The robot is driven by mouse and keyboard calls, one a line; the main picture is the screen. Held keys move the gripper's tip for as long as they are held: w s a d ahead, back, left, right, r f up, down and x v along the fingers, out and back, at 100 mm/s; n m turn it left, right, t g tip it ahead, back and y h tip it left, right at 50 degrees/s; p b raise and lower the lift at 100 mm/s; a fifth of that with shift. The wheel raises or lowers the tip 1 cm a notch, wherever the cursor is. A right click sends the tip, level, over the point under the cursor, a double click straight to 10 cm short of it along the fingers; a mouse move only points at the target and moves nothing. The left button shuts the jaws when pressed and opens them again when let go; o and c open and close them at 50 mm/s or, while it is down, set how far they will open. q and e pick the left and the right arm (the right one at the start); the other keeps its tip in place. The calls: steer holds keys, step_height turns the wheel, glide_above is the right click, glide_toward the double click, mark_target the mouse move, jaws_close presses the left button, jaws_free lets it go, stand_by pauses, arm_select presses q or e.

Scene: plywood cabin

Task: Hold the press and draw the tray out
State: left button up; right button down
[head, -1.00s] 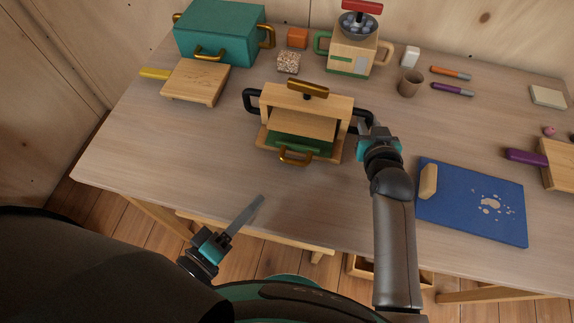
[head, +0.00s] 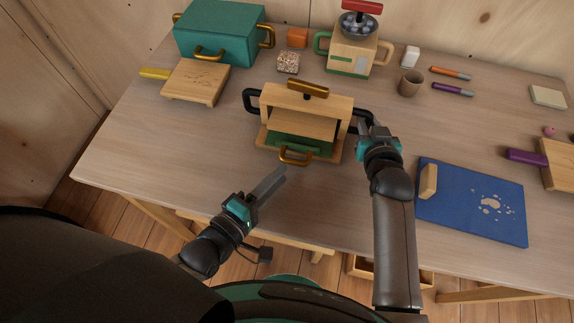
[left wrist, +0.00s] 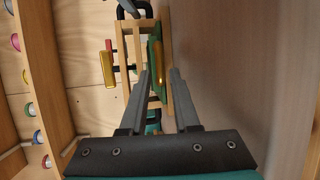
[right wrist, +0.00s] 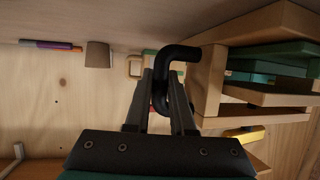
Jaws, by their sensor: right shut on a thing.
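The wooden press (head: 306,101) stands on the table, with a brass bar on top and black side handles. The green tray (head: 300,145) sits low inside it, its brass handle (head: 295,158) facing me. My right gripper (head: 368,128) is shut on the right black handle (right wrist: 178,52), as the right wrist view shows. My left gripper (head: 280,174) is open and empty, just short of the tray's brass handle and pointing towards it. In the left wrist view the brass handle (left wrist: 158,62) lies ahead, between the line of the open fingers.
A blue mat (head: 470,205) lies on the right. A teal box (head: 222,35), a wooden board (head: 195,82), a juicer-like device (head: 350,50) and a brown cup (head: 410,83) stand behind. The table in front of the press is clear.

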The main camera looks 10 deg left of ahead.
mark_target(287, 175)
arm_select(q)
steer(key=shift+x, duration=1.95)
jaws_close()
